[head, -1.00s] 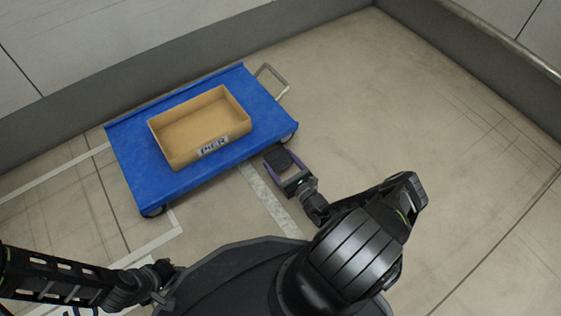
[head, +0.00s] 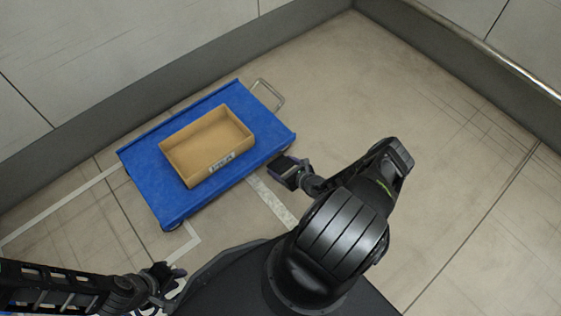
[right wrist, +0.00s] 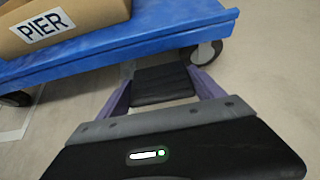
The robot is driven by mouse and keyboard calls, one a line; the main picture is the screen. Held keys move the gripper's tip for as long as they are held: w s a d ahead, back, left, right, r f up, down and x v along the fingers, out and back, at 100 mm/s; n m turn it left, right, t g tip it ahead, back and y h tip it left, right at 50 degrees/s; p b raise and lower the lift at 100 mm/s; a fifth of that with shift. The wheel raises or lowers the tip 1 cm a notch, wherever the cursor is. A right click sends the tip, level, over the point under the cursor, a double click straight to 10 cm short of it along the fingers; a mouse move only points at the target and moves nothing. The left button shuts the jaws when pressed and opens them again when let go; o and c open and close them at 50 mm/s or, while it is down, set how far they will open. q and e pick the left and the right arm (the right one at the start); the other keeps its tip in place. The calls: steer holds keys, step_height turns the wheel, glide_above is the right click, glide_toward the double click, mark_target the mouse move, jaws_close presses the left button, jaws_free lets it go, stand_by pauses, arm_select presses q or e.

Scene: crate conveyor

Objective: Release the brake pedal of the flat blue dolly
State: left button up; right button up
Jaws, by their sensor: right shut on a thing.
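The flat blue dolly (head: 178,214) stands on the floor at left centre in the head view; its deck edge (right wrist: 125,48) crosses the top of the right wrist view. My right gripper (head: 285,171) is low beside the dolly's near right side. Its purple fingers (right wrist: 163,88) are shut on the black ribbed brake pedal (right wrist: 162,80), which sticks out below the deck next to a wheel (right wrist: 206,52). The pedal's joint to the dolly is hidden under the deck. My left gripper (head: 170,280) is at the lower left, away from the dolly; its jaws are too small to read.
A tan crate (head: 240,128) with a white PIER label (right wrist: 42,25) stands on the deck. A grey handle (head: 279,92) rises at the dolly's far right end. Grey walls (head: 180,65) stand behind and at the right. The floor (head: 430,150) to the right is clear.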

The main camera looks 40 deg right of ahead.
steer(key=shift+r+g+p, duration=0.4)
steer(key=shift+g+p, duration=0.1)
steer(key=shift+p, duration=0.2)
arm_select(q)
steer(key=r, duration=0.2)
steer(key=s+d+r, duration=0.1)
arm_select(e)
steer(key=shift+w+f, duration=0.1)
steer(key=shift+f, duration=0.05)
steer(key=o, duration=2.1)
arm_select(q)
steer(key=shift+p, duration=0.3)
steer(key=shift+s+d+r+p, duration=0.15)
steer(key=shift+r+p, duration=0.7)
steer(key=shift+s+d+r+p, duration=0.1)
steer(key=shift+r+p, duration=0.7)
arm_select(e)
steer(key=v, duration=0.7)
steer(key=shift+s+r, duration=0.25)
steer(key=shift+r, duration=0.05)
arm_select(q)
steer(key=shift+r, duration=0.1)
arm_select(e)
steer(key=shift+r, duration=0.1)
